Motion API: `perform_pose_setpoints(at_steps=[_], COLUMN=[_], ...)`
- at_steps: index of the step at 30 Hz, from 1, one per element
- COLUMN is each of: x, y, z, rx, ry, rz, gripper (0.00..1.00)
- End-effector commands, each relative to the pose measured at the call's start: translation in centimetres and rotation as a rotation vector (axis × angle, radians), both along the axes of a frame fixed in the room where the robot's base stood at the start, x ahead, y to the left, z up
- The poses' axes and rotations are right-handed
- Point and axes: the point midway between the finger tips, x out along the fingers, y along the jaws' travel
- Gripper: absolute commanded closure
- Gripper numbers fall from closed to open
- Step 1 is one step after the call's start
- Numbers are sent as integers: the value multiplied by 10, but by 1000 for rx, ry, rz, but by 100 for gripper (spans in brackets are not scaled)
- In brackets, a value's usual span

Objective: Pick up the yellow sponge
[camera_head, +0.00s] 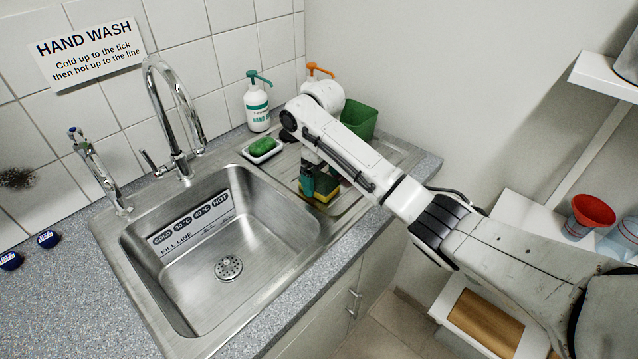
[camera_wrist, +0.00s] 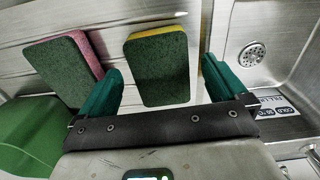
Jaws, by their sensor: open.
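The yellow sponge (camera_wrist: 158,68) has a dark green scouring face and a yellow edge. It rests on the metal drainer beside the sink. In the wrist view it lies between the two teal fingers of my gripper (camera_wrist: 162,68), with a gap on each side. My gripper is open and holds nothing. In the head view my gripper (camera_head: 318,184) is over the drainer, and the sponge's yellow edge (camera_head: 322,197) shows between the fingers; my arm hides part of it.
A pink sponge (camera_wrist: 65,70) with a green face lies close by, just beyond the left finger in the wrist view. A green tub (camera_head: 359,118), a pump bottle (camera_head: 257,105) and a soap dish (camera_head: 262,150) stand behind. The sink basin (camera_head: 235,235) is empty.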

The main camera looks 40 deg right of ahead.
Motion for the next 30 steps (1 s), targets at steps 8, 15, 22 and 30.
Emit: perform_pose_setpoints(at_steps=[8,15,22,30], x=[0,0,0,0], y=[0,0,0,0], z=[-12,-12,-11,-11], rx=[0,0,0,0], ry=[-1,-1,-1,-1], rz=[1,1,1,0], gripper=[1,15,37,60])
